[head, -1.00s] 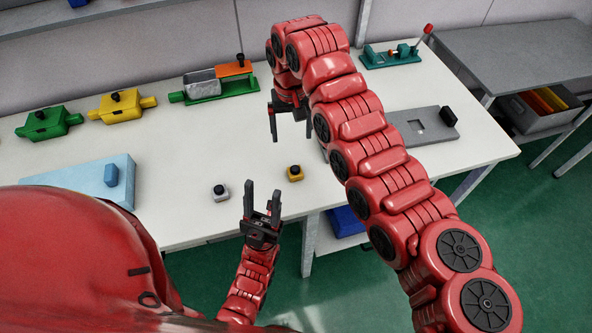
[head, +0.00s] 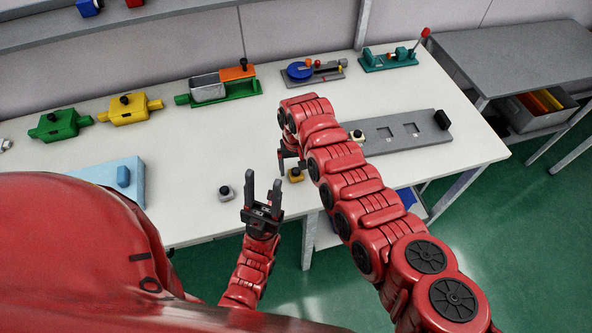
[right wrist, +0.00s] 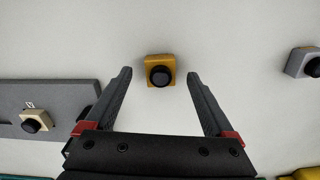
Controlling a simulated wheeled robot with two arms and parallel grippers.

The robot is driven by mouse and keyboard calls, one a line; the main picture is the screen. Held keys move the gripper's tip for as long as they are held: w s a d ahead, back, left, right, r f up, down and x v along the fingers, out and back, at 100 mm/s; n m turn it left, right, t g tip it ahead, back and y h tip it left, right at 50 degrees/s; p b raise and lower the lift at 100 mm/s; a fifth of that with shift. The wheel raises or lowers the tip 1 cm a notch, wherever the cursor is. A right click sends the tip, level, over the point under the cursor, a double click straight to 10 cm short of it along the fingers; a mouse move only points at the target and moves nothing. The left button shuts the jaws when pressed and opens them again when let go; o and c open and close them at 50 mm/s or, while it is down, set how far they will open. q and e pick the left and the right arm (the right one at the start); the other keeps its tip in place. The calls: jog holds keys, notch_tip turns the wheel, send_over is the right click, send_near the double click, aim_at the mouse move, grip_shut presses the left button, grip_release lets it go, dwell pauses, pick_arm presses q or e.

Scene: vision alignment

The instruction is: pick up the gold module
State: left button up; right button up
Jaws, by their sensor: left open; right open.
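The gold module (head: 295,175) is a small gold block with a black knob, lying on the white table near its front edge. In the right wrist view the gold module (right wrist: 160,70) sits between and just beyond the fingertips. My right gripper (right wrist: 159,75) is open and empty, pointing down at it; in the head view my right gripper (head: 291,165) is beside the module, partly hidden by its own arm. My left gripper (head: 263,179) is open and empty at the table's front edge, left of the module.
A grey-white module (head: 226,193) stands left of the gold one. A grey plate (head: 400,148) with recesses lies right, with a cream module (head: 357,136) at its left end. A light blue block (head: 110,172) is at left. Coloured fixtures line the back.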

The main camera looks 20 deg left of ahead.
jog(key=shift+f, duration=0.45)
grip_shut()
